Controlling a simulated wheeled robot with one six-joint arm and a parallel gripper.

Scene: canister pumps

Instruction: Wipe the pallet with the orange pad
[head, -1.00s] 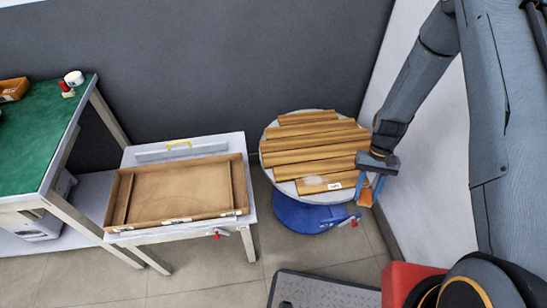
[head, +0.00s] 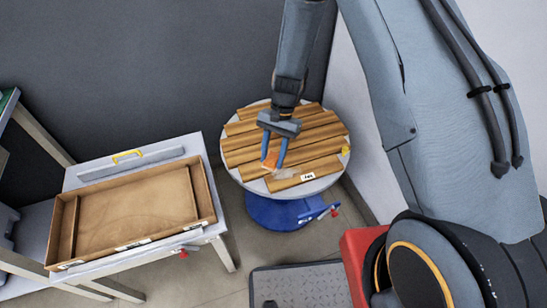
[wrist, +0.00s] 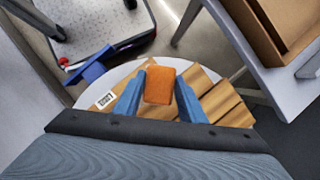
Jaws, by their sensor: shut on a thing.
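The pallet (head: 318,136) is a set of brown wooden slats on a round grey-white table top with a blue base. A pale smear (head: 284,174) lies on its front slat, left of a white label (head: 307,177). My gripper (head: 272,163) is shut on the orange pad (head: 269,159), with its blue fingers over the front part of the pallet beside the smear. In the wrist view the orange pad (wrist: 159,85) sits between the two fingers, with slats behind it. I cannot tell whether the pad touches the wood.
A small yellow item (head: 345,150) is at the round table's right edge. A dark grey ribbed platform (head: 300,287) stands in front.

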